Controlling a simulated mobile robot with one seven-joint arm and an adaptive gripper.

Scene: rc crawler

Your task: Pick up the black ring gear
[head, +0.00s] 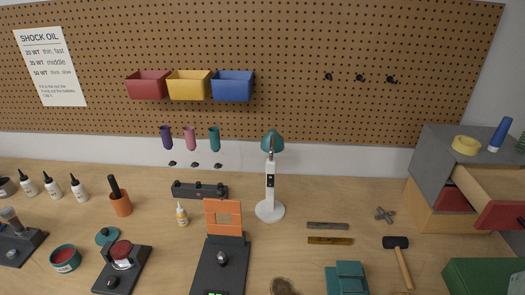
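I cannot make out a clear black ring gear. Three small black pieces sit on the pegboard at the upper right, a left one (328,76), a middle one (360,77) and a right one (392,79); they are too small to tell if any is a ring gear or just a hook. Small dark pieces (195,165) also show under the three coloured cups, their shape unclear. My gripper is not in this view.
A white lamp (270,211) stands mid-bench near an orange frame on a dark base (222,245). A mallet (398,258), a teal block (347,279) and a grey cabinet with an open drawer (497,212) are at right. Bottles and tins fill the left.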

